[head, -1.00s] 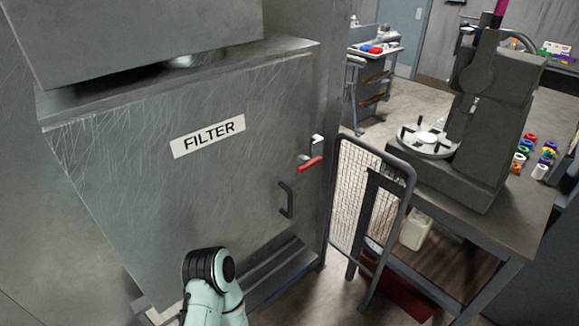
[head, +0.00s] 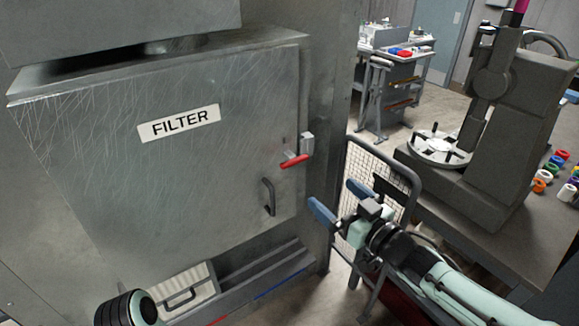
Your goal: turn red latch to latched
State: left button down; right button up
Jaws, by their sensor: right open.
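The red latch (head: 294,161) is a small red handle on a grey metal bracket (head: 307,144) at the right edge of the scratched grey filter door (head: 215,160). The handle points left from the bracket and tilts slightly down. My right gripper (head: 340,200) comes in from the right, below and to the right of the latch. Its blue-tipped fingers are apart, with nothing between them, and it does not touch the latch. A part of my left arm shows at the bottom left; my left gripper is out of view.
A dark door handle (head: 268,197) sits below the latch. A wire mesh guard (head: 385,165) stands just behind my right gripper. A machine with a round plate (head: 440,147) stands on a bench at right. A pale louvred panel (head: 180,292) is low at left.

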aim_at(297, 163)
jog(key=x, duration=1.2)
jog(key=shift+w+a, duration=0.4)
jog(key=shift+w, duration=0.15)
jog(key=c, duration=0.8)
